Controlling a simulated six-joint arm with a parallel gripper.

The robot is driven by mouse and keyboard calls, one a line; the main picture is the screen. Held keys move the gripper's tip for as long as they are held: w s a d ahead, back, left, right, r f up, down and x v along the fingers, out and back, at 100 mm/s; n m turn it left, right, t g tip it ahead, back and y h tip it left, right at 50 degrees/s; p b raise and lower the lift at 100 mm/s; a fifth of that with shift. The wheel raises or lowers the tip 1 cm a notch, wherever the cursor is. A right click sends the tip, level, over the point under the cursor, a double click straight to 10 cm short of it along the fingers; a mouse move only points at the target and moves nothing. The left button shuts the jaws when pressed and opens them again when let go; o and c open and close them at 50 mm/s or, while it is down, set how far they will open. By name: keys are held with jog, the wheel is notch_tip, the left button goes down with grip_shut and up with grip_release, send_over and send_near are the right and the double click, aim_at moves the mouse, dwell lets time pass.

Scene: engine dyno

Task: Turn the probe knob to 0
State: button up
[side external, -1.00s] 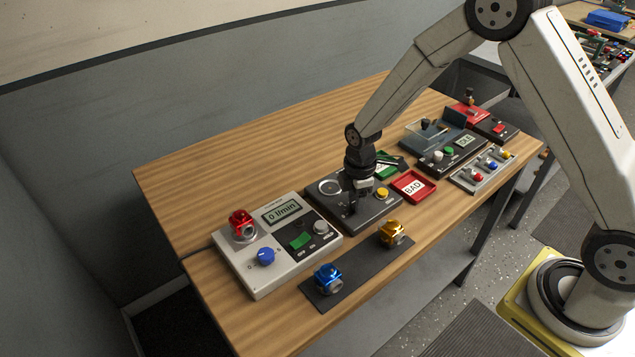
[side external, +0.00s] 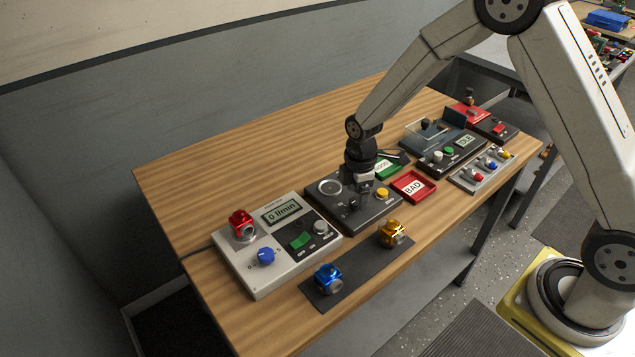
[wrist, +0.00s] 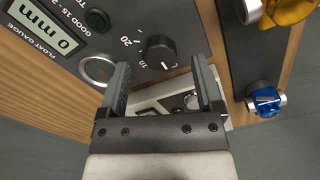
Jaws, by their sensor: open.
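The probe knob (wrist: 158,53) is a round black knob on the dark float gauge panel (wrist: 185,18), with a numbered scale around it. In the wrist view it sits just beyond my fingertips, near the middle between them. A "20" shows on its left; the pointer's exact reading is hard to tell. My gripper (wrist: 160,70) is open and empty, one finger on each side of the knob's line, apart from it. In the side view my gripper (side external: 361,184) hangs above the float gauge panel (side external: 378,210), and the small dark knob (side external: 352,204) shows just below it.
A white flow box (side external: 262,287) with a blue knob (side external: 265,257) stands at the left. A black mat (side external: 362,272) with a blue part (side external: 327,279) and a gold part (side external: 392,233) lies in front. A red BAD tray (side external: 413,198) is at the right.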

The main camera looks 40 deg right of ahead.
aim_at(356, 201)
jog(key=shift+r, duration=3)
jog(key=shift+s+r+m, duration=0.25)
jog(key=shift+s+m, duration=0.05)
jog(key=s+r+m+t, duration=0.1)
jog(key=s+r+m, duration=0.1)
jog(key=s+m, duration=0.4)
jog(key=s+d+r+m+t, duration=0.1)
jog(key=s+m, duration=0.6)
jog(key=s, duration=0.2)
jog(key=shift+d+r+t, duration=0.25)
jog(key=shift+r+t, duration=0.05)
jog(key=shift+r, duration=0.1)
